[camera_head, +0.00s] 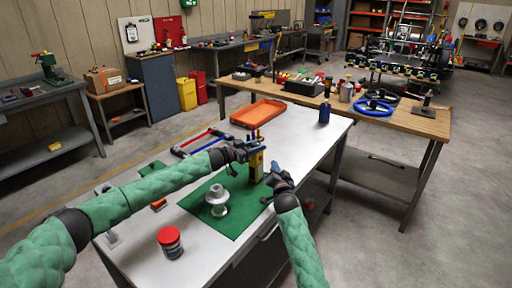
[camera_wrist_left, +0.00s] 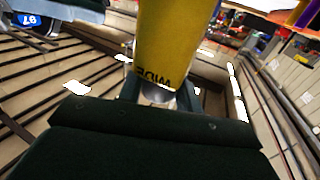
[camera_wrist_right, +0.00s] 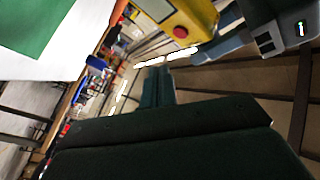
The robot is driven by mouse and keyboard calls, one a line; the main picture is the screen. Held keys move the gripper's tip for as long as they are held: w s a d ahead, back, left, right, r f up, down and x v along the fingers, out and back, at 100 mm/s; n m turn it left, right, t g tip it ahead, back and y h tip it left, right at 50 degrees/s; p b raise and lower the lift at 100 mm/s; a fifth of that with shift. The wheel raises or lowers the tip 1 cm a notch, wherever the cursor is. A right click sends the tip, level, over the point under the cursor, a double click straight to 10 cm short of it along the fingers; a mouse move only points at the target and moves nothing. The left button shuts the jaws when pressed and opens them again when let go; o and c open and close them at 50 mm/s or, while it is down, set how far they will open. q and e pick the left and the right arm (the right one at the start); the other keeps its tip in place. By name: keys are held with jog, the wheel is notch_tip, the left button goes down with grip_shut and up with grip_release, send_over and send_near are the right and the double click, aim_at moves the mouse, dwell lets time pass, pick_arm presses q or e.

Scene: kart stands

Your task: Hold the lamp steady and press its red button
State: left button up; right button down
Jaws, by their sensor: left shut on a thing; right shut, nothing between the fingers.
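The lamp has a yellow body (camera_head: 256,167) and stands upright above the green mat in the head view. My left gripper (camera_head: 246,151) is shut on it, and its yellow body (camera_wrist_left: 172,40) rises between the fingers in the left wrist view. In the right wrist view the lamp's yellow face (camera_wrist_right: 200,14) carries a round red button (camera_wrist_right: 180,32). My right gripper (camera_head: 275,181) is shut and empty, just right of the lamp. Its closed fingertips (camera_wrist_right: 157,80) show below the button in the right wrist view, apart from it.
A grey flanged metal part (camera_head: 217,200) stands on the green mat (camera_head: 237,222). A red-lidded jar (camera_head: 170,242) is at the table's near end. An orange tray (camera_head: 257,113) and a blue bottle (camera_head: 324,113) are at the far end. Blue-and-red bars (camera_head: 199,141) lie behind my left gripper.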

aim_at(263, 155)
jog(key=shift+w+a, duration=0.5)
jog(key=shift+a, duration=0.2)
jog(key=shift+w+a, duration=0.45)
jog(key=shift+a, duration=0.2)
pick_arm(q)
grip_shut()
pick_arm(e)
jog(key=shift+w+a, duration=0.1)
jog(key=shift+a, duration=0.05)
dwell(0.7)
jog(key=shift+w+a, duration=0.15)
jog(key=shift+a, duration=0.05)
jog(key=shift+w+a, duration=0.1)
jog(key=shift+a, duration=0.05)
dwell(0.6)
jog(key=shift+s+d, duration=0.4)
jog(key=shift+d, duration=0.1)
jog(key=s+d, duration=0.2)
jog(key=d, duration=0.1)
jog(key=s+d, duration=0.1)
jog(key=shift+s+d, duration=0.25)
jog(key=shift+d, duration=0.15)
dwell(0.5)
